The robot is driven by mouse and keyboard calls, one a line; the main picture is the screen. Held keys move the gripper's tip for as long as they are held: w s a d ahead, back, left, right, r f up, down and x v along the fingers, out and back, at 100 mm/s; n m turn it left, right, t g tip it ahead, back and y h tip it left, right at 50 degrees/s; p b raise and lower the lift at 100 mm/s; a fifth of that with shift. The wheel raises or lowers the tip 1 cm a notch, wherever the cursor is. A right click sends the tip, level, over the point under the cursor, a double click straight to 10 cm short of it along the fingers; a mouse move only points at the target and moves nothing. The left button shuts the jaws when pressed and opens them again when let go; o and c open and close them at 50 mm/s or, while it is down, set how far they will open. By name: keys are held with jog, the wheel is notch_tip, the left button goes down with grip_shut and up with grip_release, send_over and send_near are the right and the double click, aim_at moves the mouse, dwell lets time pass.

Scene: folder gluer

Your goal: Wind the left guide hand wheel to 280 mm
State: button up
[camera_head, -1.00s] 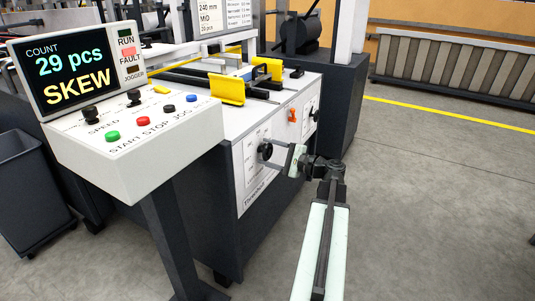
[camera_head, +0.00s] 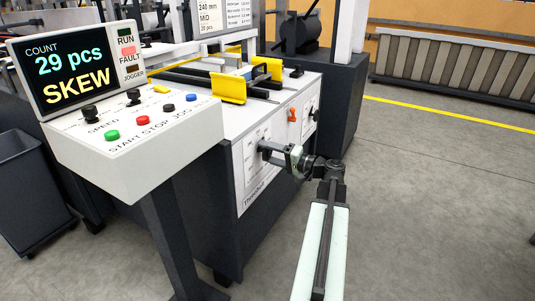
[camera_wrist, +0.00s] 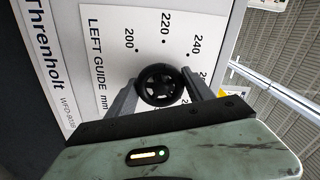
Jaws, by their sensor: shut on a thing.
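The left guide hand wheel (camera_wrist: 160,85) is a small black spoked wheel in the middle of the wrist view. It sits on a white plate lettered LEFT GUIDE mm (camera_wrist: 104,75), with 200, 220 and 240 readable around it. Other numbers are partly hidden by my gripper, and I cannot make out a pointer setting. My gripper (camera_head: 268,150) is at the wheel on the machine's front panel. In the wrist view its two grey fingers (camera_wrist: 160,92) are shut on the wheel, one on each side. In the head view the fingers largely hide the wheel.
A control console (camera_head: 135,130) stands at left, its screen (camera_head: 75,68) reading 29 pcs and SKEW. Floor at right is clear.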

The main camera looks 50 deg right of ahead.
jog(key=shift+a+f+n, duration=0.1)
jog(key=shift+n, duration=0.4)
jog(key=o, duration=1.4)
jog(key=shift+c, duration=0.2)
jog(key=v, duration=0.8)
